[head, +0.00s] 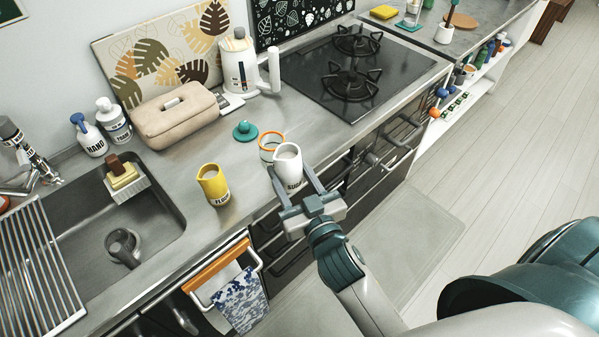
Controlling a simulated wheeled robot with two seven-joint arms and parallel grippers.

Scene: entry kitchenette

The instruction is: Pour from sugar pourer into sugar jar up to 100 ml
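The sugar pourer (288,163) is a white jug with dark lettering and pale contents visible at its mouth. It looks about upright at the counter's front edge. My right gripper (293,179) has a finger on each side of it and appears closed on its body. Just behind and left of it stands a jar with an orange rim (266,153), probably the sugar jar, open at the top and partly hidden by the pourer. Its label and fill level cannot be seen. A teal knobbed lid (244,131) lies on the counter behind. My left gripper is not in view.
A yellow labelled pourer (213,186) stands left on the counter, near the sink (120,225). A beige bag (175,119) and a white kettle (238,65) stand behind. The black hob (352,75) is to the right. A towel (242,300) hangs in front below.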

